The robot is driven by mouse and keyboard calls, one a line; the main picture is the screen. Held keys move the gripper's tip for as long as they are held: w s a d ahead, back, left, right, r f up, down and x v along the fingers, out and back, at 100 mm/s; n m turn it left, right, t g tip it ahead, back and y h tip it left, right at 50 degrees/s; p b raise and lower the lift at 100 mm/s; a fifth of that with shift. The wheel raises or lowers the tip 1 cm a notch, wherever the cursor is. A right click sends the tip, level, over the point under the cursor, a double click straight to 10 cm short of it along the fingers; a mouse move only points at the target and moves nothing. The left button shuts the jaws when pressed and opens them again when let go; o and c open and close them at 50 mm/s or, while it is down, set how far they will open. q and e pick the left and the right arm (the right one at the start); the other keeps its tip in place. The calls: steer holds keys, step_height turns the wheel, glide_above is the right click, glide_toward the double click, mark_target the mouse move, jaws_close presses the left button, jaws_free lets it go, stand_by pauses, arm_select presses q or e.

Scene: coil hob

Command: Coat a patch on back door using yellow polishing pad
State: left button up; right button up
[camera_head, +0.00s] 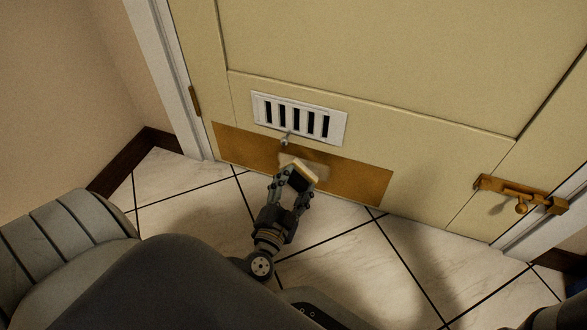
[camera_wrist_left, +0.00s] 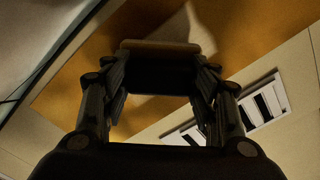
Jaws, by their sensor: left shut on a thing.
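The back door (camera_head: 380,60) is cream and stands closed, with an orange-brown plate (camera_head: 355,182) along its bottom. A paler patch (camera_head: 320,160) shows on the plate just by the pad. My left gripper (camera_head: 297,182) is shut on the polishing pad (camera_head: 303,167), a dark block with a pale yellowish face turned to the plate. In the left wrist view the pad (camera_wrist_left: 160,46) sits between the fingers, close to the plate (camera_wrist_left: 245,25). I cannot tell whether it touches. My right gripper is not in view.
A white vent (camera_head: 298,118) is set in the door just above the plate, with a small knob (camera_head: 285,140) at its lower edge. A brass latch (camera_head: 520,194) is at the right. A wall (camera_head: 60,100) stands at the left. Tiled floor (camera_head: 390,250) in front is clear.

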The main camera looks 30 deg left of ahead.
mark_target(312, 181)
arm_select(q)
steer(key=shift+w+a, duration=0.15)
steer(key=shift+w, duration=0.55)
steer(key=shift+w+d, duration=0.2)
steer(key=shift+d, duration=0.75)
steer(key=shift+w+d, duration=0.2)
steer(key=shift+d, duration=0.8)
steer(key=shift+w+d, duration=0.2)
steer(key=shift+d, duration=0.75)
steer(key=shift+w+d, duration=0.15)
steer(key=shift+d, duration=0.65)
steer(key=shift+c, duration=0.7)
steer(key=shift+d, duration=0.2)
steer(key=shift+s+a+f, duration=0.1)
steer(key=shift+s+a, duration=0.4)
steer(key=shift+a, duration=1.45)
steer(key=shift+s+a, duration=0.25)
steer(key=shift+a, duration=0.7)
steer(key=shift+s+a, duration=0.25)
steer(key=shift+a, duration=0.7)
